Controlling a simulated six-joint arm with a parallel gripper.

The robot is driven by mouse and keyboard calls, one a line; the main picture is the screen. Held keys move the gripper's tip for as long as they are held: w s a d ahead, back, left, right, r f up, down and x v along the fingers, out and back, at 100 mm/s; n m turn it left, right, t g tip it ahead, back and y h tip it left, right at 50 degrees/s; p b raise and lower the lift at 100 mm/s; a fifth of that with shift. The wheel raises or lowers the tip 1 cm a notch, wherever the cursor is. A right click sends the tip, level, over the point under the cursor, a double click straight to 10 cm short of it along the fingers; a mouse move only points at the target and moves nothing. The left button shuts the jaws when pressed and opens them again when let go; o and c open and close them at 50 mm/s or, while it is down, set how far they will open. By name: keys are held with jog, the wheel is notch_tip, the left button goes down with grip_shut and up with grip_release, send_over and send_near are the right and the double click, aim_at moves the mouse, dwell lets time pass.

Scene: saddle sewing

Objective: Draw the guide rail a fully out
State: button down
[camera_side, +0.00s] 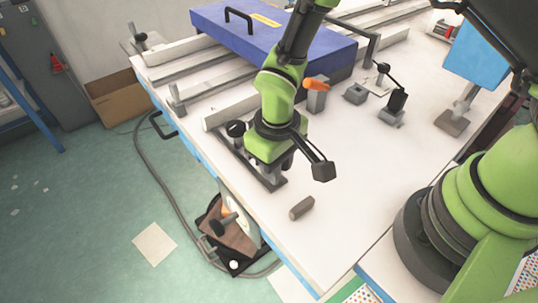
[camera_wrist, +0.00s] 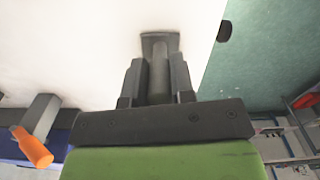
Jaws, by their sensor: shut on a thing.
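A dark narrow rail (camera_side: 262,172) lies on the white table near its left edge, below my gripper (camera_side: 272,170). A black knob (camera_side: 236,128) stands at its far end. In the wrist view, the two dark fingers of my gripper (camera_wrist: 158,82) are shut on a grey upright post (camera_wrist: 159,75), with a dark foot (camera_wrist: 155,38) beyond it. The fingertips are largely hidden by my wrist in the side view. Several pale bars also run across the table, one ending close behind my gripper (camera_side: 228,110). I see no label showing which is guide rail a.
A blue box (camera_side: 270,35) with a black handle lies across the pale bars. An orange-topped post (camera_side: 316,90) and black clamp (camera_side: 396,105) stand behind my gripper. A loose grey-brown cylinder (camera_side: 302,208) lies in front. The table's front area is mostly clear.

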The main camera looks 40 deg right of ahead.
jog(key=shift+s, duration=0.85)
jog(key=c, duration=1)
grip_release()
jog(key=shift+o, duration=0.2)
notch_tip(320, 180, up, 10)
